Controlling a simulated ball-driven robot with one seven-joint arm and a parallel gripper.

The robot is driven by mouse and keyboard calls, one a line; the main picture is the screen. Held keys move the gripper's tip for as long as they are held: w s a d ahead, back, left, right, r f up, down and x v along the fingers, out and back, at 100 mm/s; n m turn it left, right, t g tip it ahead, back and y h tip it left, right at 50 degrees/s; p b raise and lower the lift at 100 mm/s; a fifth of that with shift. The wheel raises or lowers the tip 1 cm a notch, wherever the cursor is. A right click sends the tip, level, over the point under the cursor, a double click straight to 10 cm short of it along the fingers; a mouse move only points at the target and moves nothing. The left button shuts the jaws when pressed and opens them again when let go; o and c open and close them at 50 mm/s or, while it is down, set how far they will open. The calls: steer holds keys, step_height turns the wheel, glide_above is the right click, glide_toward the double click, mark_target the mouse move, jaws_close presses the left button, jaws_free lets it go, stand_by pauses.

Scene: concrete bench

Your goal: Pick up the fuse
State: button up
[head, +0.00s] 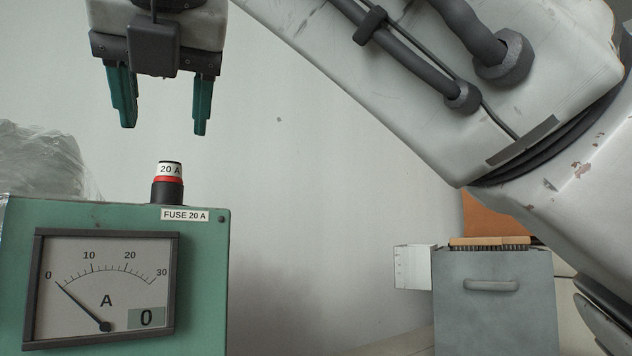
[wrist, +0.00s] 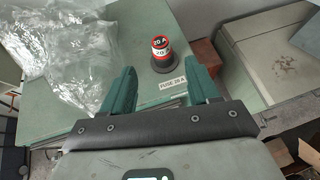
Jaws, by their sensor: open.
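The fuse (head: 169,169) stands upright on top of the green meter box (head: 205,265). It has a white "20 A" label and a red band, and its lower end sits in a dark holder (head: 166,192). A "FUSE 20 A" label is on the box just below it. My gripper (head: 165,128) is open and empty above the fuse, with clear air between the fingertips and the fuse top. In the wrist view the fuse (wrist: 161,47) shows beyond and between the green fingertips (wrist: 165,80), apart from both. The meter needle points at 0.
Crumpled clear plastic (head: 42,160) lies on the left of the box, also large in the wrist view (wrist: 75,55). A grey case (head: 490,315) with a handle and a brush (head: 489,242) on it stands at the right. The wall behind is bare.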

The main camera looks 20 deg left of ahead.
mark_target(170, 163)
steer(key=shift+x, duration=1)
steer(key=p+x, duration=0.1)
steer(key=x, duration=0.1)
steer(key=p+x, duration=0.1)
steer(key=x, duration=0.1)
steer(key=shift+w+a+r, duration=0.15)
steer(key=shift+w+r, duration=0.05)
steer(key=shift+w, duration=0.2)
steer(key=shift+w+a+f, duration=0.25)
steer(key=c, duration=1.1)
steer(key=shift+o, duration=0.2)
steer(key=shift+r, duration=0.1)
